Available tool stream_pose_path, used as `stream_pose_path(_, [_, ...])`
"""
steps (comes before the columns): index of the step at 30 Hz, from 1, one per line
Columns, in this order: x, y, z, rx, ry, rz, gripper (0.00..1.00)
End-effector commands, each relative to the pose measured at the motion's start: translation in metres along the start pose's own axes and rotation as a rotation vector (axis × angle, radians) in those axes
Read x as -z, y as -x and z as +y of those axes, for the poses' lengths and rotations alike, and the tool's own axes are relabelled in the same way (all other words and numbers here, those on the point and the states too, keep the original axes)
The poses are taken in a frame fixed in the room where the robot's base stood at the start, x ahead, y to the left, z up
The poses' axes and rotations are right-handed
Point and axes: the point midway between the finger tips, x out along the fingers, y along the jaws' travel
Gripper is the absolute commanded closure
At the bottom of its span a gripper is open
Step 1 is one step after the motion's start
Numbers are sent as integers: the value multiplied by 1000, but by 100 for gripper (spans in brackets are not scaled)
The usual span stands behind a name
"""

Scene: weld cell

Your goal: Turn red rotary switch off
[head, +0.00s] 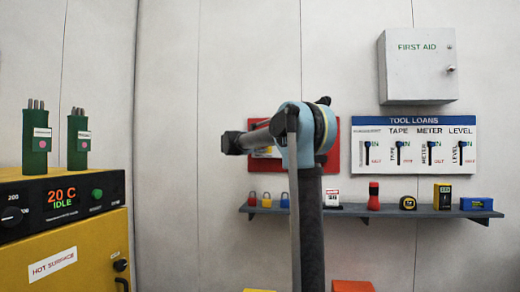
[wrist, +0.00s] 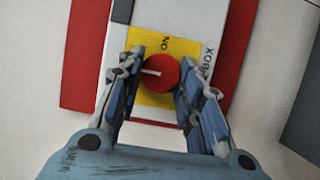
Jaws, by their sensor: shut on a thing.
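The red rotary switch (wrist: 158,74) shows in the wrist view on a yellow plate (wrist: 185,44) marked "ON". A white line on its round knob lies roughly level in the picture, at its left part. My gripper (wrist: 157,80) is shut on the knob, with one finger at its left side and one at its right. In the head view, my arm covers the switch and the gripper's fingertips. The red panel (head: 331,160) behind my arm shows in part.
A shelf (head: 345,210) with padlocks, a tape measure and other tools runs below the panel. The tool loans board (head: 414,172) and first aid cabinet (head: 418,66) hang to the right. A yellow oven (head: 65,265) with green holders on top stands at left.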

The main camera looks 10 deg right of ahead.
Motion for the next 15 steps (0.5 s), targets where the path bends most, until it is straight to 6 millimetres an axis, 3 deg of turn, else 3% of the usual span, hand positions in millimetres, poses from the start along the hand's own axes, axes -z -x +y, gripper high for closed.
stream_pose_path(14, [3,2,-3,0,8,6,91])
stream_pose_path(15, [3,2,-3,0,8,6,58])
